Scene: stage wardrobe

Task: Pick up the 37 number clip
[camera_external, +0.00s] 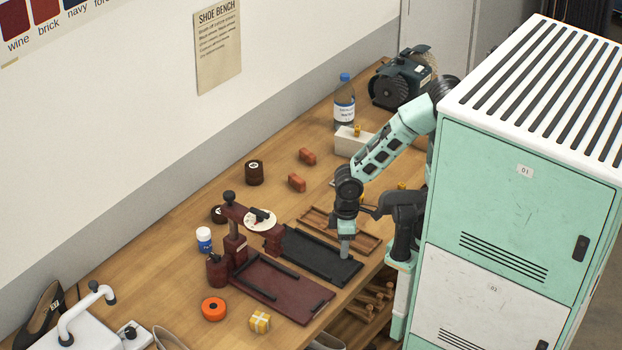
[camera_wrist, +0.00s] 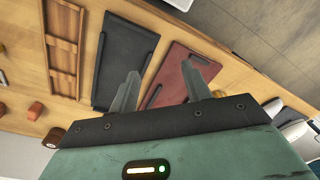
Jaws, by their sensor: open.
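I cannot read the number 37 on anything, so I cannot tell which thing is the number clip. Small yellow pieces show in the external view: one on a pale block (camera_external: 357,130) and one partly hidden behind my arm (camera_external: 401,186). My gripper (camera_external: 346,254) points down over the right end of the black tray (camera_external: 300,257). In the wrist view my gripper (camera_wrist: 160,71) has its two fingers apart with nothing between them. Beyond them lie the black tray (camera_wrist: 104,88) and the maroon tray (camera_wrist: 180,62).
A slatted wooden tray (camera_external: 313,216) lies behind the black one. A maroon press (camera_external: 235,245) stands left of it. A green cabinet (camera_external: 520,190) blocks the right.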

